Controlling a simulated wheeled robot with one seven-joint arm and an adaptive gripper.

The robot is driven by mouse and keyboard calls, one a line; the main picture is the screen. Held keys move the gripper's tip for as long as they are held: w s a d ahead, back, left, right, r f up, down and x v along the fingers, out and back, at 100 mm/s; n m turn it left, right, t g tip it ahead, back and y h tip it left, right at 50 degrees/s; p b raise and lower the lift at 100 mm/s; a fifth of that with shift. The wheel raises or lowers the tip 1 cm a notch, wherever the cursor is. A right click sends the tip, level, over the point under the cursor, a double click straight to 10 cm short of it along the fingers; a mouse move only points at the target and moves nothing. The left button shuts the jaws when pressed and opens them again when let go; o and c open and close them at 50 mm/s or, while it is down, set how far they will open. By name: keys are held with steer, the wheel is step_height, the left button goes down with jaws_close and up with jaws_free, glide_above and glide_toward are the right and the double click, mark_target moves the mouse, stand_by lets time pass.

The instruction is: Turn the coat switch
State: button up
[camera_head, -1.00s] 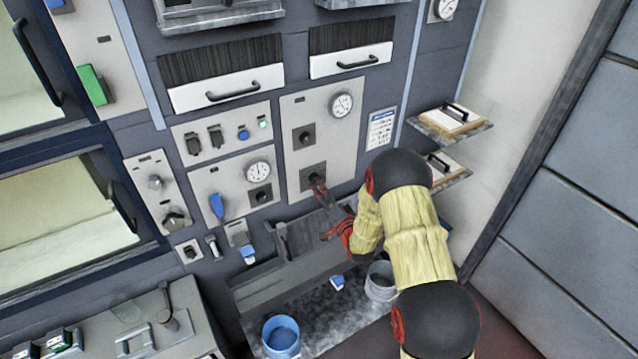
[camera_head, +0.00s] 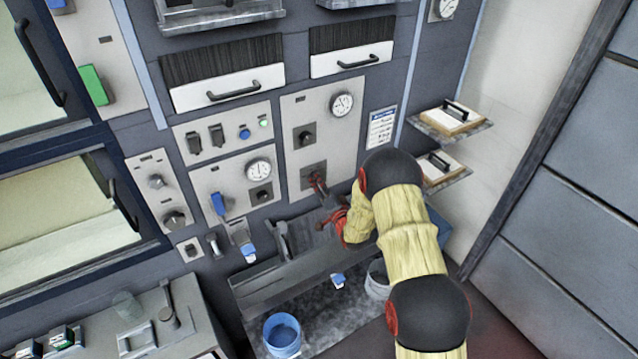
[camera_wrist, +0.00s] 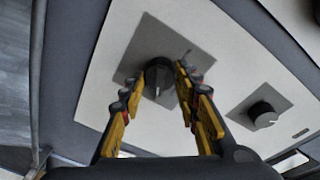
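I cannot read a label naming the coat switch. My gripper (camera_head: 318,184) is at the lower dark rotary knob on the light panel, below a round gauge (camera_head: 342,104). In the wrist view, my gripper (camera_wrist: 161,77) is open, with one yellow finger on each side of a dark round knob (camera_wrist: 157,79) on a grey square plate. Small gaps seem to show between the fingertips and the knob, so I cannot confirm contact. A second knob (camera_wrist: 262,113) sits on the same panel. In the head view it is the upper knob (camera_head: 304,136).
A ledge (camera_head: 300,268) juts out below the panel. A blue cup (camera_head: 282,335) and a grey pot (camera_head: 377,280), partly behind my arm, stand below it. Two small shelves (camera_head: 450,122) project at right. A blue lever (camera_head: 218,204) is on the neighbouring panel.

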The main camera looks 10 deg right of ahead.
steer(key=c, duration=0.6)
steer(key=shift+f+n+b, duration=0.15)
steer(key=shift+n+b, duration=0.15)
steer(key=shift+b, duration=0.45)
steer(key=shift+d+f+n+y+b, duration=0.1)
steer(key=shift+n+y+b, duration=0.55)
steer(key=shift+n+b, duration=4.8)
steer(key=shift+r+n+y+b, duration=0.1)
steer(key=shift+n+y+b, duration=0.6)
steer(key=shift+n+b, duration=4.75)
steer(key=shift+d+f+n+y+b, duration=0.1)
steer(key=shift+n+y+b, duration=0.55)
steer(key=shift+n+b, duration=4.8)
steer(key=m+b, duration=0.3)
steer(key=b, duration=0.1)
steer(key=shift+a+m, duration=0.1)
steer(key=shift+m, duration=0.25)
